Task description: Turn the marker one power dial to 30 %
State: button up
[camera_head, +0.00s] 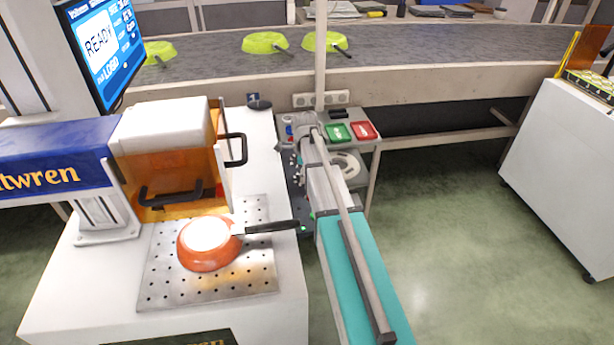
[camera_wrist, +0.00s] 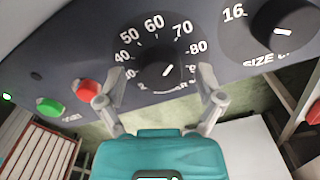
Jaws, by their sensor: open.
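The power dial (camera_wrist: 155,60) is a black round knob on a dark panel, with white numbers from about 40 to 80 readable around it. A short white mark on the knob slants up and right, roughly toward the 70 to 80 side. The label below is partly hidden, so I cannot confirm which dial it is. My gripper (camera_wrist: 160,80) is open, with one grey finger on each side of the knob's lower part. I cannot tell whether they touch it. In the head view, my arm hides the dial.
In the wrist view, a second knob (camera_wrist: 284,20) marked SIZE is at right; green (camera_wrist: 50,106) and red (camera_wrist: 87,90) buttons are at left. In the head view, an orange pan (camera_head: 207,252) rests on a perforated plate (camera_head: 165,285) beside a screen reading READY (camera_head: 100,45).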

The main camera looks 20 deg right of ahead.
dwell(0.3)
jog(key=c, duration=1)
jog(key=shift+d, duration=0.45)
jog(key=shift+c, duration=0.7)
jog(key=shift+a, duration=0.4)
jog(key=shift+a, duration=0.15)
